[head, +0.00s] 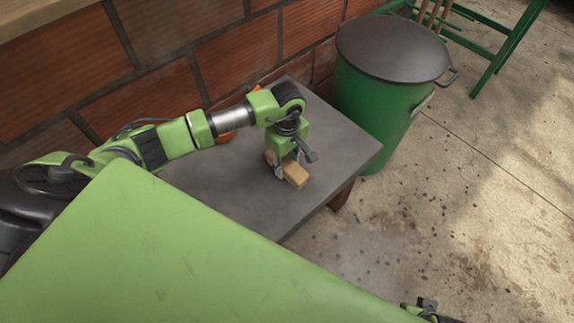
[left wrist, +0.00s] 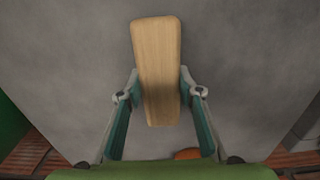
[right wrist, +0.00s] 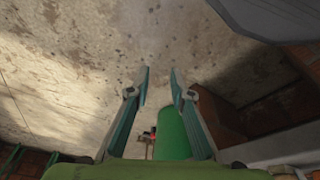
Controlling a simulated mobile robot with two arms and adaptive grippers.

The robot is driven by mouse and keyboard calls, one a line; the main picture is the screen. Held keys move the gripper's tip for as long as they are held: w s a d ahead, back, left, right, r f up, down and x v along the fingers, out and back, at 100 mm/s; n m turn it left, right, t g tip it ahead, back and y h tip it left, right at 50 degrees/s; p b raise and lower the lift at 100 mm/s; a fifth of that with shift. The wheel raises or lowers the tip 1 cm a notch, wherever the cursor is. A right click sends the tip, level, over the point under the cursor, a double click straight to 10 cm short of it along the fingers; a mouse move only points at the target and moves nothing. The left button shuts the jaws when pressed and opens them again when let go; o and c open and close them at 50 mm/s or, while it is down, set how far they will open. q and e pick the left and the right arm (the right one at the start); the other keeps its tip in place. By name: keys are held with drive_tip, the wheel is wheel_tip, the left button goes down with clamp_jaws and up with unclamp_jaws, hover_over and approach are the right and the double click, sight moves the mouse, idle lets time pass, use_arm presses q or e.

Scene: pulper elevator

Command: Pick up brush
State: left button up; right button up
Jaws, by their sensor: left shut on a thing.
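The brush shows as a light wooden block (head: 295,173) on the grey table (head: 232,190) in the head view. In the left wrist view its wooden back (left wrist: 157,65) lies lengthwise between the fingers; bristles are hidden from sight. My left gripper (head: 285,172) points down and is shut on the brush, with one finger on each long side, as the left wrist view (left wrist: 158,92) shows. I cannot tell whether the brush is clear of the table top.
A green bin (head: 372,105) with a dark lid stands right of the table. A brick wall (head: 160,60) runs behind it. An orange object (head: 224,137) lies on the table behind my left arm. A green metal frame (head: 490,45) stands at the back right. The concrete floor (head: 440,210) is open.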

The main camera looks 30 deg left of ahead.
sight(286, 163)
use_arm(q)
drive_tip(key=shift+r, duration=0.1)
